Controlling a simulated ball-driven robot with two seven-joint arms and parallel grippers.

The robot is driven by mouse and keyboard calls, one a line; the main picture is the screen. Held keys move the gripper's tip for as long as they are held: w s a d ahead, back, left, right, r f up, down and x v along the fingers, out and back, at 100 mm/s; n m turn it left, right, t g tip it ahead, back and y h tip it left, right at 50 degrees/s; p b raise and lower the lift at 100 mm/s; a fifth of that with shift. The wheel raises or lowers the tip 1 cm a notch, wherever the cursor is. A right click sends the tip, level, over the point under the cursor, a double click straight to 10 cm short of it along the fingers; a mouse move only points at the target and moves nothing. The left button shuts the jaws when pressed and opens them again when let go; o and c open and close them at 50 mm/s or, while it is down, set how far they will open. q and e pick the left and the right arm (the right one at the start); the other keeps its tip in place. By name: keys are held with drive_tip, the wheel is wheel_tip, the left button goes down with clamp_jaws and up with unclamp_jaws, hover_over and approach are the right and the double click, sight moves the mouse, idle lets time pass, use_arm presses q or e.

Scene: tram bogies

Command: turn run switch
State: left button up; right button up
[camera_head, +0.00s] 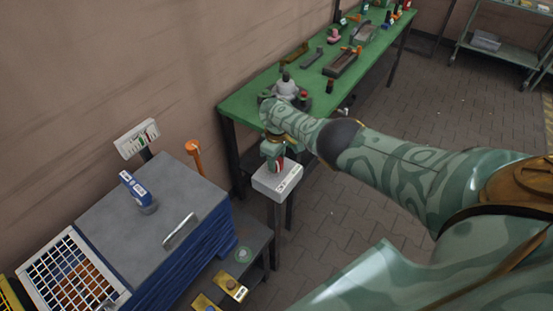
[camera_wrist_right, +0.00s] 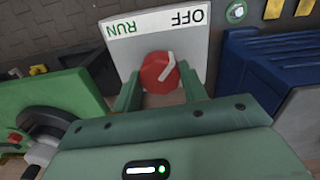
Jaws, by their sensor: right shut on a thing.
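The run switch is a red round knob (camera_wrist_right: 157,76) on a pale box (camera_head: 277,182) that stands on a post. In the right wrist view its panel (camera_wrist_right: 190,50) reads OFF at the upper right and RUN at the upper left, both upside down. The knob's white pointer line slants to the upper right, towards OFF. My right gripper (camera_head: 275,157) is over the box, with its fingers (camera_wrist_right: 158,88) on both sides of the knob, shut on it. The fingers hide part of the knob's lower side. My left gripper is not in view.
A green workbench (camera_head: 245,105) with several tools and parts stands behind the box. A blue cabinet (camera_head: 165,255) with a grey top is at the left, with an orange handle (camera_head: 194,152) behind it. Open paved floor (camera_head: 450,110) lies to the right.

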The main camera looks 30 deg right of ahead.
sight(277, 161)
drive_tip(key=o, duration=1)
drive_tip(key=shift+r, duration=0.1)
wheel_tip(277, 161, up, 16)
drive_tip(key=p, duration=1.2)
